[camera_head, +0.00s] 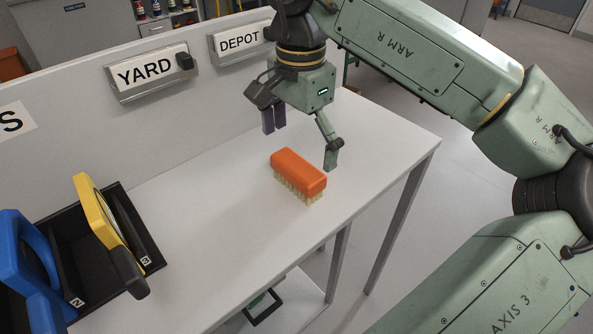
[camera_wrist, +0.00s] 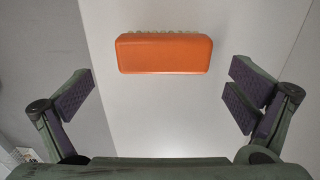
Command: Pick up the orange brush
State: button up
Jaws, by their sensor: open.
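The orange brush (camera_head: 298,174) lies on the white table, orange back up and pale bristles down. In the wrist view the brush (camera_wrist: 164,53) lies crosswise near the top centre, ahead of the fingers. My gripper (camera_head: 300,140) is above the table beside the brush, its fingers spread wide. The wrist view also shows my gripper (camera_wrist: 160,97) open, with nothing between its fingers. The brush is apart from the fingers in the wrist view.
The white table (camera_head: 220,215) is clear around the brush. A black rack (camera_head: 75,245) at left holds a blue item (camera_head: 25,255) and a yellow item (camera_head: 95,210). A grey panel with a YARD sign (camera_head: 147,72) and a DEPOT sign (camera_head: 240,41) stands along the back.

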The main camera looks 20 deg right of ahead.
aim_at(297, 164)
notch_tip(297, 164, down, 6)
jog(key=shift+w+a+r+p, duration=0.15)
jog(key=shift+p, duration=0.5)
jog(key=shift+c, duration=0.2)
jog(key=c, duration=1)
jog(key=shift+r, duration=0.1)
jog(key=shift+r, duration=0.5)
notch_tip(297, 164, up, 2)
jog(key=shift+r+b, duration=0.1)
jog(key=shift+b, duration=0.5)
jog(key=s+a+r+b, duration=0.1)
jog(key=s+a, duration=0.1)
jog(key=s, duration=0.5)
jog(key=s+a+b, duration=0.1)
jog(key=s+b, duration=0.1)
jog(key=s, duration=0.6)
jog(key=shift+s+a+r, duration=0.3)
jog(key=shift+a+r, duration=0.05)
